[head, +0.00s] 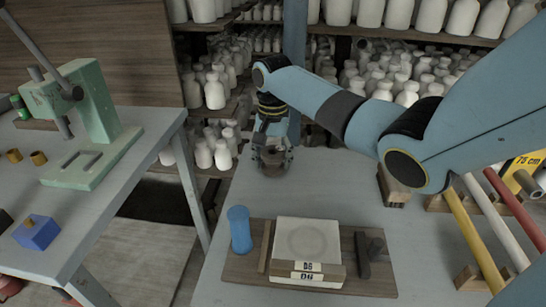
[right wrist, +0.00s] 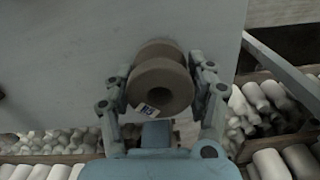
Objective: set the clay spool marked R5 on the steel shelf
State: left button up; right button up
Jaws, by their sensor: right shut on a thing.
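My right gripper (head: 272,158) points down at the far end of the grey table (head: 330,185). In the right wrist view it (right wrist: 162,90) is shut on a grey-brown clay spool (right wrist: 163,82), with one finger on each side. In the head view the gripper mostly hides the spool. I cannot tell whether the spool touches the table. I cannot make out which surface is the steel shelf. My left gripper is not in view.
Racks of white bottles (head: 462,17) stand behind the table. In front is a wooden board (head: 240,271) with a pale D6 slab (head: 307,240) and a blue cylinder (head: 239,230). Coloured rods (head: 475,240) lie at right. A green press (head: 90,120) stands on the left table.

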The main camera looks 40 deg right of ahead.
aim_at(273, 151)
jog(key=shift+f, duration=0.25)
jog(key=o, duration=1.4)
jog(key=shift+c, duration=0.2)
notch_tip(273, 151, up, 12)
jog(key=shift+r+p, duration=0.1)
jog(key=shift+p, duration=0.55)
